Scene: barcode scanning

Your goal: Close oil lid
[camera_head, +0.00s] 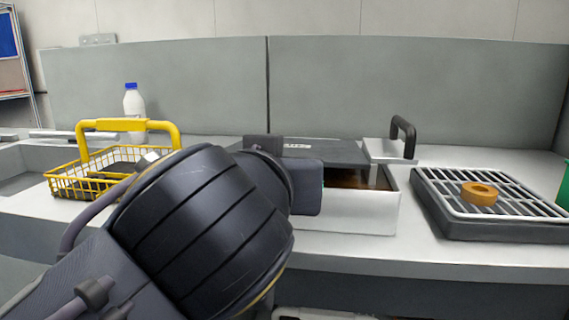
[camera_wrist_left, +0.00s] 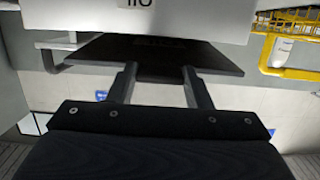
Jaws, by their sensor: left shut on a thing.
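The white oil box (camera_head: 350,212) stands on the counter at centre, with brown oil (camera_head: 352,179) showing in its open right part. Its dark flat lid (camera_head: 325,152) lies over the back and left of the opening; in the left wrist view the lid (camera_wrist_left: 100,52) is a dark plate in front of my fingers. My left gripper (camera_wrist_left: 158,72) has its two fingers reaching to the lid's edge, shut on the lid. In the head view my left arm hides the box's left side and the fingertips. My right gripper is in neither view.
A yellow wire basket (camera_head: 88,182) stands at left, with a white bottle (camera_head: 134,101) behind it. A black handle (camera_head: 404,138) on a pale plate is at the box's back right. A rack (camera_head: 490,205) with an orange ring (camera_head: 479,193) is at right. Grey panels stand behind.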

